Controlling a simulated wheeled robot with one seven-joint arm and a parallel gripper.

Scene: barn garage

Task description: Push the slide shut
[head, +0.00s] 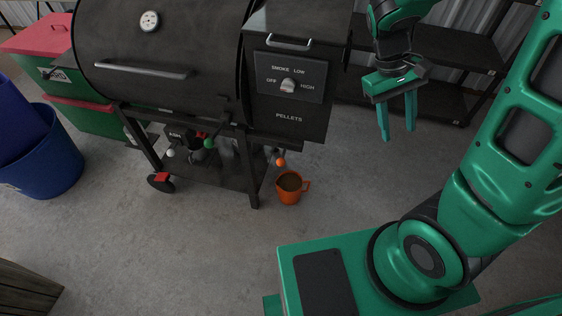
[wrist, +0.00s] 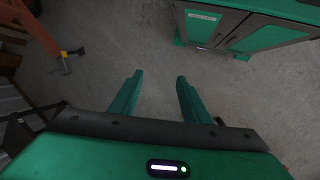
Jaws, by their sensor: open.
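A black pellet grill (head: 165,45) stands on legs in the upper left of the head view. Its hopper box (head: 290,90) is marked PELLETS. Below the barrel are a small box with what looks like an ASH label (head: 176,134), and a white knob (head: 170,153), a green knob (head: 209,143) and an orange knob (head: 281,162). I cannot tell which part is the slide or how far it is out. My gripper (head: 398,136) is open and empty, to the right of the hopper and apart from it. In the wrist view my gripper (wrist: 159,76) points at bare floor.
An orange mug (head: 290,188) with dark contents stands on the floor by the grill's front right leg. A blue tub (head: 48,165) and green bin (head: 85,125) are at left. Dark shelves (head: 460,65) stand behind my gripper. A green cabinet (wrist: 250,30) shows in the wrist view.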

